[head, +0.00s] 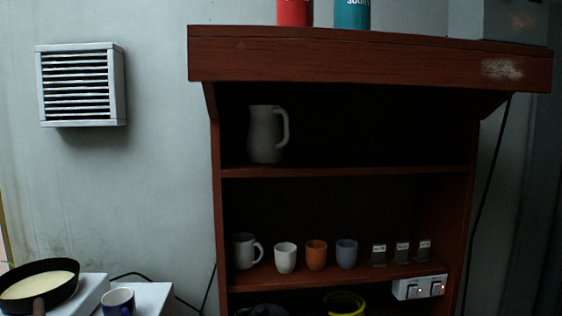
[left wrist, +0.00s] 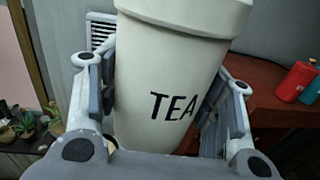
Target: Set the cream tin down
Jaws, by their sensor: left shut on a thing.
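The cream tin (left wrist: 165,75), marked "TEA", fills the middle of the left wrist view. It looks slightly tilted in that view and has a wide rim at its top. My left gripper (left wrist: 165,105) is shut on it, with one finger on each side. The tin's lower part is hidden behind the gripper's body. Neither the tin nor either gripper shows in the head view. What lies directly under the tin cannot be seen.
A dark red wooden shelf unit (head: 370,55) stands against the wall, with a red container (head: 294,12) and a teal container (head: 352,14) on top. A pan (head: 38,285) sits lower left. Potted plants (left wrist: 22,125) show at left.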

